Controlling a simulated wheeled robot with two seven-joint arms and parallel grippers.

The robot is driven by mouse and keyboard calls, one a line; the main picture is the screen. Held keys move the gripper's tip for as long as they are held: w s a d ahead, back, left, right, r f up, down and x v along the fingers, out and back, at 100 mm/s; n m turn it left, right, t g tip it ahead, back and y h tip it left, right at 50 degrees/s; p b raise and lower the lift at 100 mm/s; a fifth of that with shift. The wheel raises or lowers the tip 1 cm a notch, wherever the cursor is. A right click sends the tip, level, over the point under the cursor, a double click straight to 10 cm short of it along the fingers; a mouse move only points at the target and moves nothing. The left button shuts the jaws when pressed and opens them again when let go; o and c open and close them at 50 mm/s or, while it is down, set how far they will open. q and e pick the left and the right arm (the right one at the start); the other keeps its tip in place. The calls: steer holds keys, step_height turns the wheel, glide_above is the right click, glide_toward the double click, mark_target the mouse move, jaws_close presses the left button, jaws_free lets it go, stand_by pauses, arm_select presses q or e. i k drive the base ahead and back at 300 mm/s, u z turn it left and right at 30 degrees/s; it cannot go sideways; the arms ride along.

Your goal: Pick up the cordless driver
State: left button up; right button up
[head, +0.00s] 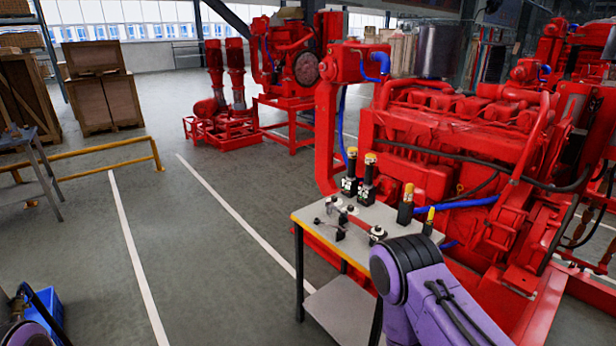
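A small workbench (328,251) with a grey top and a yellow front edge stands beside the red engine. Several black objects with yellow or orange tops stand upright on it, including a pair at the back (367,183) and one at the right (406,207). Smaller dark items (340,226) lie near its left side. I cannot tell for sure which of these is the cordless driver. My purple right arm covers the bench's near right part.
The large red diesel engine (440,150) stands right behind the bench. A blue bin (45,310) is at the lower left. A yellow rail (110,148), a side table (35,165) and wooden crates (103,95) stand at the left. The grey floor between is clear.

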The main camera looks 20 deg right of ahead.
mark_target(352, 152)
steer(key=u, duration=0.5)
steer(key=i, duration=1.45)
steer(key=z, duration=0.35)
